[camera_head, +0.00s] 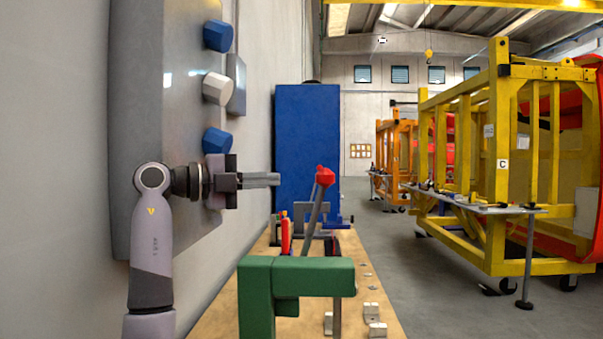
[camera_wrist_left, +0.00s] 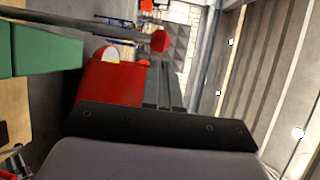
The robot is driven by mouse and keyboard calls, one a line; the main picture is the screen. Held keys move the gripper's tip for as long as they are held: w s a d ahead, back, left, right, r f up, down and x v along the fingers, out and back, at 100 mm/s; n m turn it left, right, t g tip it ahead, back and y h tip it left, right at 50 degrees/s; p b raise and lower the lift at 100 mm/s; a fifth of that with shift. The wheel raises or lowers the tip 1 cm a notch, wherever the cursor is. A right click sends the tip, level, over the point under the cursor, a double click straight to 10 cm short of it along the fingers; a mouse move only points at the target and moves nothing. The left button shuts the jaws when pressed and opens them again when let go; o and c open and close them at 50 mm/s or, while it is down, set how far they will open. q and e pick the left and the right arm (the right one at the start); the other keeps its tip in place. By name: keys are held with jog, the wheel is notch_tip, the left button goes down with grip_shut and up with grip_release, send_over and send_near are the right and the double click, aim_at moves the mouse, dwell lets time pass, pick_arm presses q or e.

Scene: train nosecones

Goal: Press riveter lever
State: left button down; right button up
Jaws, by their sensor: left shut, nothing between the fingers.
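The riveter lever is a grey rod (camera_head: 313,216) with a red knob (camera_head: 325,176), standing tilted above the workbench. In the left wrist view the rod (camera_wrist_left: 75,27) comes in from the left and ends in the red knob (camera_wrist_left: 160,41). A green frame (camera_head: 300,262) stands in front of the lever's lower part, and green also shows in the left wrist view (camera_wrist_left: 45,52). My left gripper (camera_head: 278,180) is shut and empty, pointing right, to the left of the knob and near its height in the picture. A gap shows between them. My right gripper is out of view.
A grey wall panel (camera_head: 150,80) with blue and white knobs is beside my left arm. The wooden workbench (camera_head: 378,290) carries small metal blocks. A blue cabinet (camera_head: 306,130) stands behind. A yellow frame (camera_head: 497,150) stands right, across open floor.

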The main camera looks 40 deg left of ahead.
pick_arm(q)
jog(key=p+x, duration=0.1)
jog(key=x, duration=0.6)
jog(key=shift+w+p, duration=0.3)
jog(key=shift+p, duration=0.05)
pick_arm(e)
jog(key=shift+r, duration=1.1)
pick_arm(q)
jog(key=shift+d, duration=0.15)
